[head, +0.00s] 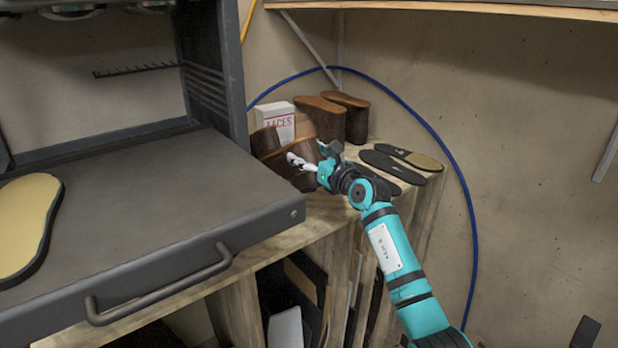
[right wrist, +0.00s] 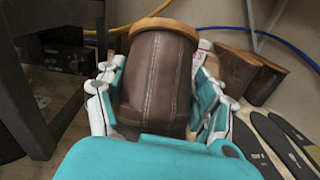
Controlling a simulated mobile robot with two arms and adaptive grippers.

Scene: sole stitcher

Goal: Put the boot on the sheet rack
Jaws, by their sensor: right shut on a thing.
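My right gripper (head: 312,164) is shut on a brown boot (head: 277,163), close to the wooden sheet rack's top. In the right wrist view the fingers (right wrist: 160,100) press both sides of the boot (right wrist: 155,75), which has pale stitching and a tan edge at its upper end. Its lower part is hidden behind the gripper. The sheet rack (head: 235,305) has upright slots with dark and white sheets below its top. I cannot tell whether the boot touches the top. My left gripper is not in view.
Other brown boots (head: 345,119) and a white laces box (head: 277,121) stand behind the gripper. Dark insoles (head: 400,157) lie to its right. The dark machine table (head: 150,195) with a handle borders the left side. A blue hose (head: 455,165) runs along the wall.

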